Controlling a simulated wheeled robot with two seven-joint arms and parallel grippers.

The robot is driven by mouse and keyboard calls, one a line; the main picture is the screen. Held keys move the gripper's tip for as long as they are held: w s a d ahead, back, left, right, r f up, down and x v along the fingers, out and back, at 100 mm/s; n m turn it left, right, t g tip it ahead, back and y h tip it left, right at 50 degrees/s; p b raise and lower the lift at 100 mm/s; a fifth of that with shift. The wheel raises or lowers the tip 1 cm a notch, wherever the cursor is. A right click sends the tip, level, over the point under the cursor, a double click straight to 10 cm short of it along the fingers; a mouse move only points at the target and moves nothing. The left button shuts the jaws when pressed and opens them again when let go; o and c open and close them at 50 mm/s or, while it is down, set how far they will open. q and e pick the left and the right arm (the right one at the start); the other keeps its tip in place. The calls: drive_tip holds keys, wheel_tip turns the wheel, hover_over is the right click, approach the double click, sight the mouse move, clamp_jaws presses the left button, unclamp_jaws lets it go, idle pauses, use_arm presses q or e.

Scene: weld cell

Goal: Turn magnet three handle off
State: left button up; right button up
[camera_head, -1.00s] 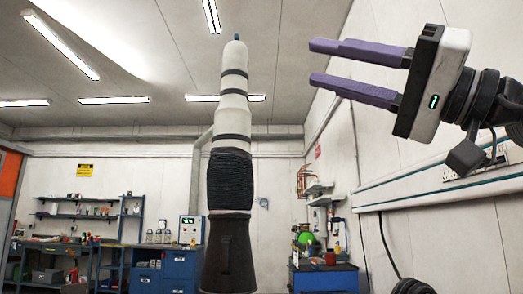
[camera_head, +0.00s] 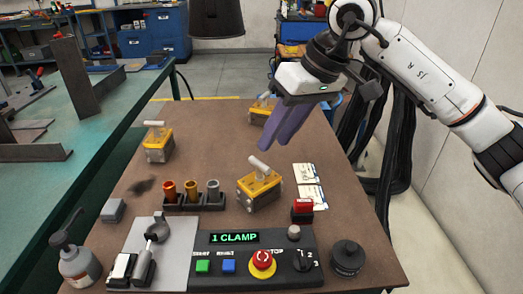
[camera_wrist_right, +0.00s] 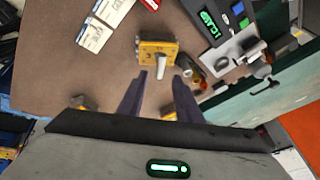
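Three yellow switchable magnets with pale handles stand on the brown table: one at front centre (camera_head: 260,190), one at left (camera_head: 158,143), one at the back (camera_head: 262,108), partly behind my gripper. I cannot read which is number three. My right gripper (camera_head: 272,143) is above the table, purple fingers pointing down, just behind and above the front magnet. In the right wrist view the fingers (camera_wrist_right: 156,98) are apart and empty, and the front magnet (camera_wrist_right: 157,50) with its handle lies beyond their tips. My left gripper is not in view.
A control panel reading "1 CLAMP" (camera_head: 255,258) lies at the front edge. Nozzles in a black rack (camera_head: 193,200), white cards (camera_head: 309,185), a red-topped block (camera_head: 302,210), a black round part (camera_head: 347,259) and a bottle (camera_head: 77,262) stand around. A green bench (camera_head: 95,125) is at left.

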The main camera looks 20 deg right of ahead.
sight(260, 162)
drive_tip(key=x, duration=0.6)
drive_tip(key=shift+w+a+f, duration=0.1)
drive_tip(key=shift+a+f, duration=0.05)
drive_tip(key=shift+f, duration=0.05)
drive_tip(key=shift+c, duration=0.3)
clamp_jaws()
